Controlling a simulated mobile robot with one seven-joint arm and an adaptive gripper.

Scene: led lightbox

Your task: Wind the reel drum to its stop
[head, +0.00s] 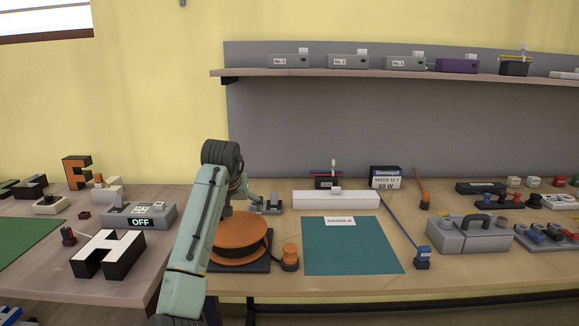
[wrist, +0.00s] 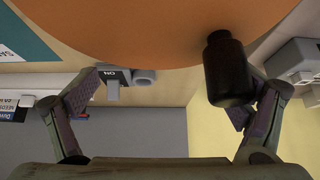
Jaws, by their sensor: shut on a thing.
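The reel drum (head: 240,233) has an orange disc top and sits on a dark base on the bench, partly hidden by my arm in the head view. Its orange disc (wrist: 160,30) fills the top of the wrist view. A dark crank handle (wrist: 228,70) stands out from the disc near its edge. My gripper (wrist: 172,95) is at this handle, which lies against the right finger; a gap shows towards the left finger. My gripper is shut on the handle. In the head view, my arm hides most of the gripper.
An orange-topped plug (head: 290,257) stands just right of the reel. A small grey switch (wrist: 115,78) marked ON is beyond the disc. A teal mat (head: 350,250), a white bar (head: 335,200) and a black-and-white letter H (head: 107,253) are nearby.

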